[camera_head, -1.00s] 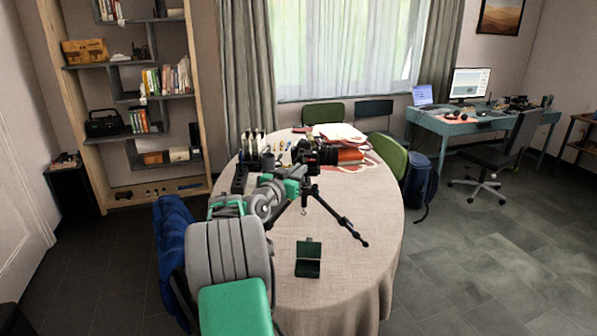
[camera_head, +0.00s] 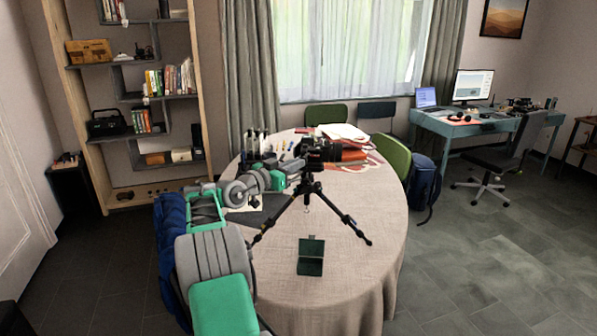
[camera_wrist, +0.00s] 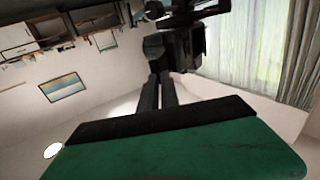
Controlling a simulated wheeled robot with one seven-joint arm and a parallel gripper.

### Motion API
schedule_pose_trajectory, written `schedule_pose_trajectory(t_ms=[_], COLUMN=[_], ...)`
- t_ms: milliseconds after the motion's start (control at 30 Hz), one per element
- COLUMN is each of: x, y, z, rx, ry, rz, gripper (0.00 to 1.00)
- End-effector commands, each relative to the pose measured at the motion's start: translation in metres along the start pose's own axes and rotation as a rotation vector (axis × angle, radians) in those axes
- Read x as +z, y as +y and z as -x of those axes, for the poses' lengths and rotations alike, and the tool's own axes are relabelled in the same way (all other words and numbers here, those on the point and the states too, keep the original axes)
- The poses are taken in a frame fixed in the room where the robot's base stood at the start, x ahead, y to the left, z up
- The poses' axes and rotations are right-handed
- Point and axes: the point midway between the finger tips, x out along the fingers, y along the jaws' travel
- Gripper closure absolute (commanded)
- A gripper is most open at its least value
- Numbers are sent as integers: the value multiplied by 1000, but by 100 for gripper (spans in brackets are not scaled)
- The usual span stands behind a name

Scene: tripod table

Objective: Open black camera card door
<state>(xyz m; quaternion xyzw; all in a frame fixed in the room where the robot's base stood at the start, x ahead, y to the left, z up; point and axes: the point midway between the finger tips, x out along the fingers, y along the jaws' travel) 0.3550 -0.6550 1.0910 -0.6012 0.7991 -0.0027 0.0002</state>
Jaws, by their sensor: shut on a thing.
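The black camera (camera_head: 322,151) sits on a black tripod (camera_head: 308,200) standing on the round cloth-covered table (camera_head: 345,262). My gripper (camera_head: 299,165) reaches in from the left and meets the camera's left side. In the wrist view, my two dark fingers (camera_wrist: 162,88) run from the green gripper body up to the dark camera (camera_wrist: 175,50). They are close together, shut on a small part at the camera's side, which I take to be the card door. The door itself is too small and dark to make out, so its angle cannot be told.
A small open green box (camera_head: 311,257) lies at the table's front. Papers (camera_head: 342,132) and an orange-brown item (camera_head: 354,155) lie behind the camera. Small bottles (camera_head: 255,142) stand at the back left. A green chair (camera_head: 391,157) borders the table at right. The front right cloth is bare.

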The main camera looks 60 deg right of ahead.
Motion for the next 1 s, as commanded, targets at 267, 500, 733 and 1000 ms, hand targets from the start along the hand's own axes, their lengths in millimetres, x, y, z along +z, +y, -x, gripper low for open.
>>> schedule_pose_trajectory(t_ms=[267,500,733,1000], x=[1,1,1,2], y=[0,-1,-2,-4], z=[2,2,3,10], rx=[47,45,41,38], ry=[-5,-5,-4,-4], rz=[-2,0,-1,-1], gripper=[100,88,73,73])
